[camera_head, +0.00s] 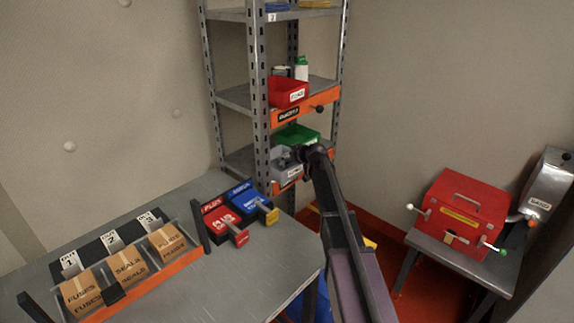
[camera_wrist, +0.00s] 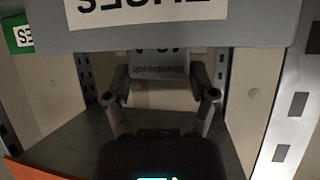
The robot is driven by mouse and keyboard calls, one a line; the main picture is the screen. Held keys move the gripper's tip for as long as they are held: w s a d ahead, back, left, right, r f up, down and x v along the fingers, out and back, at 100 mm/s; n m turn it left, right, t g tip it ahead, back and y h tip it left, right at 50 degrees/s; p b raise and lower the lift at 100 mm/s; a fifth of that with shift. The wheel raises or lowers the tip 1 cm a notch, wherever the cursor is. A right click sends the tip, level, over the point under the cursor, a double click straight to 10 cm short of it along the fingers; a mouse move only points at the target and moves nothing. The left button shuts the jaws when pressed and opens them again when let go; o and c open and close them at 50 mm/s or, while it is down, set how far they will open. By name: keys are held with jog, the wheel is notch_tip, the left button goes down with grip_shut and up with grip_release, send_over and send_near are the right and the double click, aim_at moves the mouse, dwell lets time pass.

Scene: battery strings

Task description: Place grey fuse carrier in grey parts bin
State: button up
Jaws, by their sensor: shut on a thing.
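My gripper (camera_head: 303,153) is at the middle shelf in the head view, right over the grey parts bin (camera_head: 289,175). In the wrist view my gripper (camera_wrist: 160,98) is shut on the grey fuse carrier (camera_wrist: 160,66), a grey block with dark print and a pale cylinder across it between the fingers. The bin's grey wall (camera_wrist: 215,36), with a white label reading upside down, crosses the top of the wrist view. I cannot tell whether the carrier is inside the bin or above it. The carrier is not distinct in the head view.
A green bin (camera_head: 297,135) is beside the grey one, and a red bin (camera_head: 287,92) stands on the shelf above. Steel uprights (camera_head: 260,110) flank the shelf. A table (camera_head: 265,292) with boxes and a red machine (camera_head: 465,205) stand apart.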

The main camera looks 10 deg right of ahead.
aim_at(289, 162)
jog(key=shift+f+b, duration=1.6)
jog(key=shift+f, duration=0.2)
jog(key=shift+f, duration=0.15)
jog(key=o, duration=1.2)
jog(key=shift+r, duration=0.3)
jog(key=p+v, duration=0.5)
jog(key=v, duration=0.7)
jog(key=shift+f+p, duration=0.1)
jog(key=shift+p, duration=0.3)
jog(key=shift+s, duration=0.1)
